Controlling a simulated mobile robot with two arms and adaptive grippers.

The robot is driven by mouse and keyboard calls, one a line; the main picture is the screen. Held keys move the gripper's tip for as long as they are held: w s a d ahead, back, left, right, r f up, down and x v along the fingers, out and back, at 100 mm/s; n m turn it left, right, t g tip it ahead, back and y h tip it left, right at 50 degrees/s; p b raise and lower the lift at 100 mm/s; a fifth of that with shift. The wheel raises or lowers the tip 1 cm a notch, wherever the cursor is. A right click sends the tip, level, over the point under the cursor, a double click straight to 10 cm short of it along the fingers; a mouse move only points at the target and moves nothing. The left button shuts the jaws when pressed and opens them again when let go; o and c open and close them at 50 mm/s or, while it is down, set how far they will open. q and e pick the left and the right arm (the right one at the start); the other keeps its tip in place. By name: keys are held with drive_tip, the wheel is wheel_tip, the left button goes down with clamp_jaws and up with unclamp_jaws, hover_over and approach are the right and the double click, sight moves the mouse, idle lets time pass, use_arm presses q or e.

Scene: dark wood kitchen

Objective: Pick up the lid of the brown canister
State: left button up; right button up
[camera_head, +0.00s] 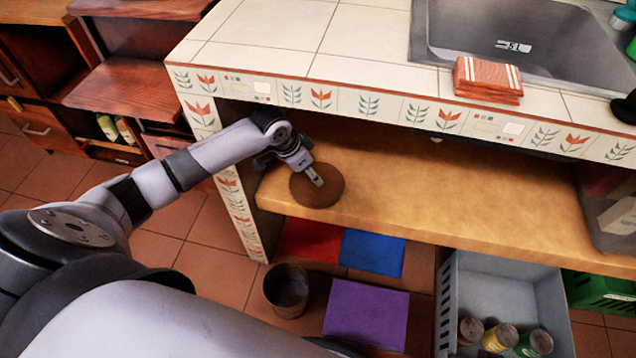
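A round brown lid (331,186) is at the left end of the wooden shelf under the counter, close to the shelf's front edge. My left gripper (316,179) reaches in from the left, with its fingertips over the middle of the lid. I cannot tell whether the fingers are open or shut on it, or whether the lid rests on the shelf. A dark brown canister (286,290) stands on the floor below with its top open. My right gripper is not in view.
The tiled counter (365,42) overhangs the shelf (430,190), and its left leg stands close to my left arm. Red, blue and purple mats (365,314) lie on the floor. A grey crate (505,285) holds several cans. An orange cloth (487,78) lies by the sink (465,40).

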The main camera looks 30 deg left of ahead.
sight(307, 193)
use_arm(q)
drive_tip(key=x, duration=0.1)
drive_tip(key=b+x, duration=0.1)
drive_tip(key=shift+w+a+f, duration=0.2)
drive_tip(key=shift+f, duration=0.15)
drive_tip(key=shift+b+x, duration=0.5)
drive_tip(key=shift+x, duration=0.4)
drive_tip(key=shift+w+f, duration=0.2)
drive_tip(key=shift+f, duration=0.1)
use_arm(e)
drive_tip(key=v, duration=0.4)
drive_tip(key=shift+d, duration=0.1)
use_arm(q)
drive_tip(key=c, duration=1)
drive_tip(key=shift+r, duration=0.1)
drive_tip(key=shift+c, duration=0.2)
